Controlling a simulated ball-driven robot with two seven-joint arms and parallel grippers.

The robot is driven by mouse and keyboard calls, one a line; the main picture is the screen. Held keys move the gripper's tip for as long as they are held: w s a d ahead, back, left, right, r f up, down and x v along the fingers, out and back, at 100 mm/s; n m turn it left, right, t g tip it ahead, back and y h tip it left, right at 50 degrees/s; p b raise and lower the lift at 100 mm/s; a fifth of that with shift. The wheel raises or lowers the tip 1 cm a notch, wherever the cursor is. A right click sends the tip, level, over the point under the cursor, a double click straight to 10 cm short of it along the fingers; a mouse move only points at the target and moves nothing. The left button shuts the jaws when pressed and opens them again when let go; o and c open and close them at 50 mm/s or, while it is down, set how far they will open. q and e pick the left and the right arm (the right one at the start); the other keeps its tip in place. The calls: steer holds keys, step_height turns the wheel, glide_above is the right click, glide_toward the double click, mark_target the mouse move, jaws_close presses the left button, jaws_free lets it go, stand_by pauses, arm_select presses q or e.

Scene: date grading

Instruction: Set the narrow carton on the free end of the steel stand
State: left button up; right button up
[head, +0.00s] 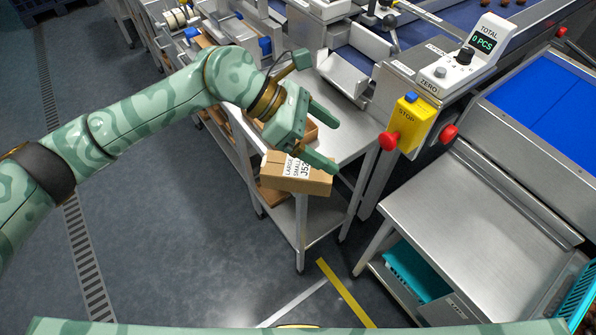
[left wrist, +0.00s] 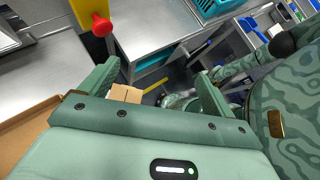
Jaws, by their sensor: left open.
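The narrow carton (head: 300,180) is a small brown box with a white printed label. In the head view it appears to rest at the near end of the steel stand (head: 350,132), over its front corner. My left gripper (head: 334,143) is open just above it, one finger crossing in front of the carton's top edge. In the left wrist view the carton (left wrist: 126,94) shows between the open fingers, partly hidden by the gripper body. I cannot tell whether a finger touches it. My right gripper is in neither view.
An open brown carton (left wrist: 25,135) lies beside the gripper in the left wrist view. A yellow stop box (head: 405,122) with red buttons stands right of the stand. A steel table (head: 460,220) with a turquoise crate (head: 408,270) below is nearer right. Open floor lies at left.

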mark_target(297, 166)
arm_select(q)
steer(key=w+a+f+m+t+y, duration=0.1)
steer(key=w+a+y, duration=0.15)
steer(key=a, duration=0.25)
steer(key=w+a+f+y, duration=0.1)
steer(key=w+a+y, duration=0.1)
steer(key=a+y, duration=0.15)
steer(key=x, duration=0.3)
steer(key=b+x, duration=0.1)
steer(key=x, duration=0.2)
steer(key=a+x, duration=0.1)
steer(key=x, duration=0.2)
steer(key=shift+w+f, duration=0.2)
steer(key=x, duration=0.3)
steer(key=b+x, duration=0.1)
steer(key=x, duration=0.2)
steer(key=shift+w+a+f+b, duration=0.1)
steer(key=shift+w+f+b, duration=0.1)
steer(key=shift+w+b, duration=0.1)
steer(key=shift+r, duration=0.1)
steer(key=c, duration=1.3)
